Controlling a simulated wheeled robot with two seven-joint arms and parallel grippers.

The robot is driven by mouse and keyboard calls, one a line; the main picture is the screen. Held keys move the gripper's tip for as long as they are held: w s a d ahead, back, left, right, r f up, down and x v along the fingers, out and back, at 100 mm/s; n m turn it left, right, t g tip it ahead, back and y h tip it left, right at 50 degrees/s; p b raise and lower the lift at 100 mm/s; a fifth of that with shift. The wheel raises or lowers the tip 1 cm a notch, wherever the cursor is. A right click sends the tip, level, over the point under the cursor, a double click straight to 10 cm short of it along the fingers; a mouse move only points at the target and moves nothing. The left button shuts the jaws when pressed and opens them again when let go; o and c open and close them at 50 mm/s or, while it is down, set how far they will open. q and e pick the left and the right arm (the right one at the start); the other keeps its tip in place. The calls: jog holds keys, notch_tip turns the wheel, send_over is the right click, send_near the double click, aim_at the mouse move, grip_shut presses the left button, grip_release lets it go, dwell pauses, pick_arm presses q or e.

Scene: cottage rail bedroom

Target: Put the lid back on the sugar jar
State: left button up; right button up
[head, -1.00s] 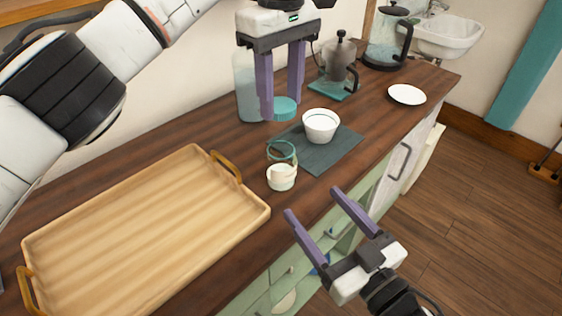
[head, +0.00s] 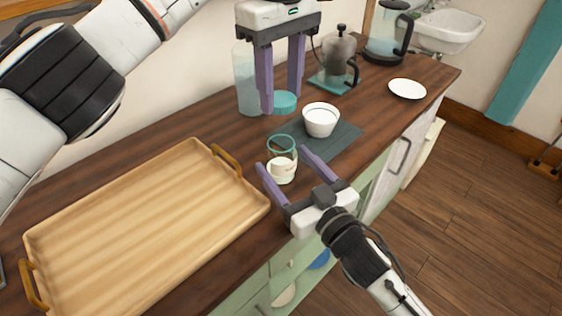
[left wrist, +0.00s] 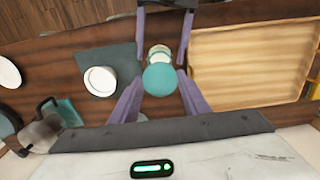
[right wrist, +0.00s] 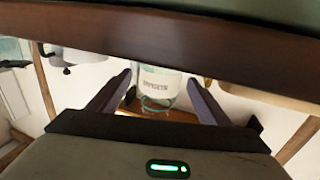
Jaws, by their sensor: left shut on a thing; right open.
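The sugar jar (head: 281,171) is a small clear jar with a teal rim, a pale label and white contents. It stands upright and uncovered on the wooden counter; its label also shows in the right wrist view (right wrist: 155,86). My right gripper (head: 281,161) is open, low at the counter's front edge, with its fingers either side of the jar; I cannot tell if they touch it. My left gripper (head: 281,101) is shut on the round teal lid (head: 285,103), held above the counter behind the jar. The lid also shows in the left wrist view (left wrist: 160,79).
A wooden tray (head: 140,225) with brass handles lies left of the jar. A white bowl (head: 320,120) on a dark mat (head: 345,142) stands to the right. Behind are a tall glass container (head: 246,80), a coffee pot (head: 338,58), a kettle (head: 386,40) and a white plate (head: 407,89).

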jog(key=shift+w+a, duration=0.15)
jog(key=shift+w, duration=0.1)
jog(key=c, duration=1.6)
pick_arm(q)
jog(key=shift+s+f, duration=0.1)
jog(key=shift+f, duration=2.4)
jog(key=shift+f, duration=0.15)
jog(key=shift+f, duration=0.75)
jog(key=shift+f, duration=0.6)
